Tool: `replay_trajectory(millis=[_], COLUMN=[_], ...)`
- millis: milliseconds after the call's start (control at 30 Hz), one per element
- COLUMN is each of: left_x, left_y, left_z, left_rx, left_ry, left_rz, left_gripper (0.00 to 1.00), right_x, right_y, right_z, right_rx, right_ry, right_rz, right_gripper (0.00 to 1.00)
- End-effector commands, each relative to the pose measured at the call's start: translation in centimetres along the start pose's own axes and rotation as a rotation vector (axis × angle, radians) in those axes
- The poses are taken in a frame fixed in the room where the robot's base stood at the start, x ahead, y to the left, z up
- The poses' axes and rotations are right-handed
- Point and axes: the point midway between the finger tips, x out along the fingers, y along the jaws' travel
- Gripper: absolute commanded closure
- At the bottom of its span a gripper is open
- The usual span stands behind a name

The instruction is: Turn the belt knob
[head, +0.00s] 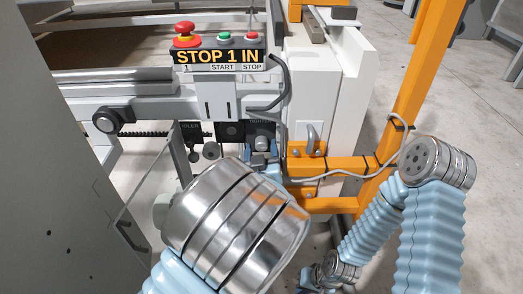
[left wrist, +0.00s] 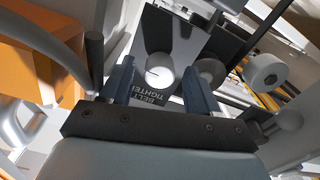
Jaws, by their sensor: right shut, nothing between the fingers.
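The belt knob (left wrist: 160,77) is a pale round knob with a dark line on its face, beside a dark label reading BELT TIGHTEN. In the left wrist view it lies between the two spread fingers of my left gripper (left wrist: 158,84), with a gap on each side. In the head view my left gripper (head: 262,152) is at the panel under the TIGHTEN label (head: 259,122), where the knob is mostly hidden. My right arm hangs at the right; its gripper (head: 308,278) shows only in small part at the bottom edge, away from the panel, and is shut and empty.
A grey round knob (head: 211,150) hangs near the IDLER label, left of the gripper. Above are a red stop button (head: 184,30) and the STOP 1 IN sign (head: 219,57). An orange bracket (head: 330,167) and a grey cable stand close on the right.

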Motion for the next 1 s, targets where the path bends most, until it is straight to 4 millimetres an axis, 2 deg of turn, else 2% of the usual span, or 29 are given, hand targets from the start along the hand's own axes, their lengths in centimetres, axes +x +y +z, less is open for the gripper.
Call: replay_trajectory(millis=[233,367,467,767,833,1000], left_x=[-0.1,-1.0,-2.9,-11.3,-11.4,-12.2], left_y=[0.0,0.0,0.1,0.1,0.4,0.7], left_z=[0.0,0.0,0.0,-0.1,-1.1,-1.1], left_rx=[0.000,-0.001,0.000,0.001,0.009,0.008], left_ry=[0.000,-0.002,-0.003,-0.003,0.001,0.004], left_rz=[0.000,0.000,0.001,0.004,-0.002,-0.002], left_gripper=[0.40,0.40,0.40,0.40,0.40,0.40], right_x=[0.0,-0.1,-0.3,-1.0,-3.3,-6.4], right_y=[0.0,-0.1,-0.1,-0.4,-1.2,-2.3], right_z=[0.0,0.0,0.0,0.0,0.0,-0.1], right_rx=[0.000,0.000,0.000,-0.001,-0.001,-0.002], right_ry=[0.000,0.000,-0.001,-0.003,-0.002,0.002], right_rz=[0.000,0.000,0.000,0.000,0.001,0.004], right_gripper=[1.00,1.00,1.00,1.00,1.00,1.00])
